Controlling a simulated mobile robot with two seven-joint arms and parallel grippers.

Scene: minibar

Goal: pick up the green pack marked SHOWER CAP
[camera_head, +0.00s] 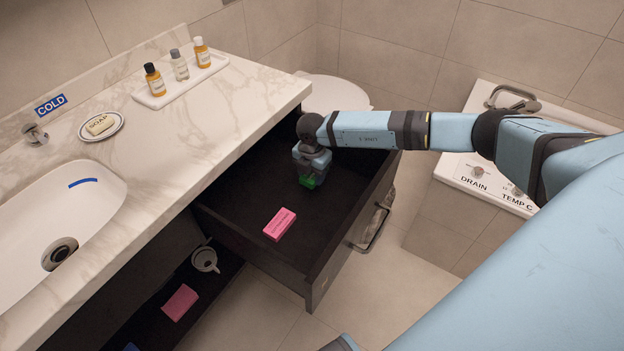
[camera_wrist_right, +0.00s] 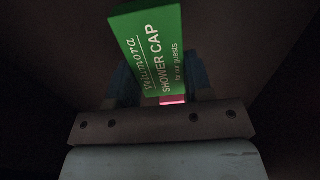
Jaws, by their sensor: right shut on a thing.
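The green pack marked SHOWER CAP (camera_wrist_right: 152,50) is between the fingers of my right gripper (camera_wrist_right: 158,85) in the right wrist view, its printed face toward the camera. In the head view my right gripper (camera_head: 311,170) points down inside the open drawer, and a small part of the green pack (camera_head: 308,181) shows below it. The gripper is shut on the pack. I cannot tell whether the pack touches the drawer floor. My left gripper is not in view.
A pink pack (camera_head: 280,224) lies in the open drawer (camera_head: 318,278), nearer the front. Another pink pack (camera_head: 180,302) and a white cup (camera_head: 205,259) are on the shelf below. The marble counter (camera_head: 215,125) borders the drawer on the left.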

